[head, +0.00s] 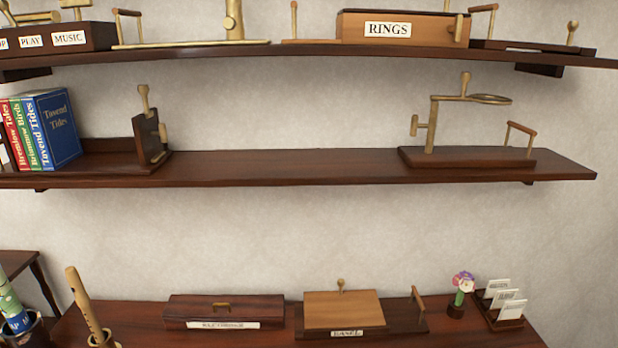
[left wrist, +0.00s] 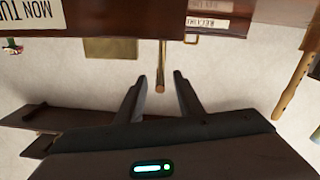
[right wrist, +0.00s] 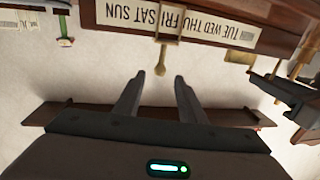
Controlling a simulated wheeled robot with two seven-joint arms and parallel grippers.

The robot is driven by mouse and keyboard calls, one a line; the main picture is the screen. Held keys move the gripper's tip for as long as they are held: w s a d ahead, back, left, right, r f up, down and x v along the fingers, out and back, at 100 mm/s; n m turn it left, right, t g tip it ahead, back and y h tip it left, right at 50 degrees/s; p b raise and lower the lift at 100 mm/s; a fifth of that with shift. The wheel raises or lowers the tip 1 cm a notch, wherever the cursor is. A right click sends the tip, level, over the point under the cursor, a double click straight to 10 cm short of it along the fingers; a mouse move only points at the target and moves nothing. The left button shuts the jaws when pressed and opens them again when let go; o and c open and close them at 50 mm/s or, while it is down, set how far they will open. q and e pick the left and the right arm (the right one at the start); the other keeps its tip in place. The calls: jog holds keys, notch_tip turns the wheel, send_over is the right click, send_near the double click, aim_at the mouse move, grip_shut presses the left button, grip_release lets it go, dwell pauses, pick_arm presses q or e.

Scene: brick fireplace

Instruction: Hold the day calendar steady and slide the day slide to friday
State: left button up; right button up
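The day calendar is out of the head view. In the right wrist view its day strip (right wrist: 125,16) shows upside down with day names. The brass day slide (right wrist: 168,38) lies across the strip by FRI; I cannot tell whether it frames that day exactly. Its knob (right wrist: 160,70) hangs between the open fingers of my right gripper (right wrist: 160,75), apart from both. In the left wrist view a strip end (left wrist: 35,13) reads MON TU. A brass peg (left wrist: 160,75) points between the open fingers of my left gripper (left wrist: 159,77), apart from both.
In the head view a middle shelf (head: 290,172) has books (head: 55,130) at left and a brass stand (head: 432,125) at right. The upper shelf (head: 190,58) holds a rings box (head: 388,28). Below is a table with boxes (head: 225,308). The shelf's middle is clear.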

pick_arm(q)
jog(key=shift+r, duration=0.1)
jog(key=shift+r, duration=4.95)
jog(key=shift+f, duration=0.1)
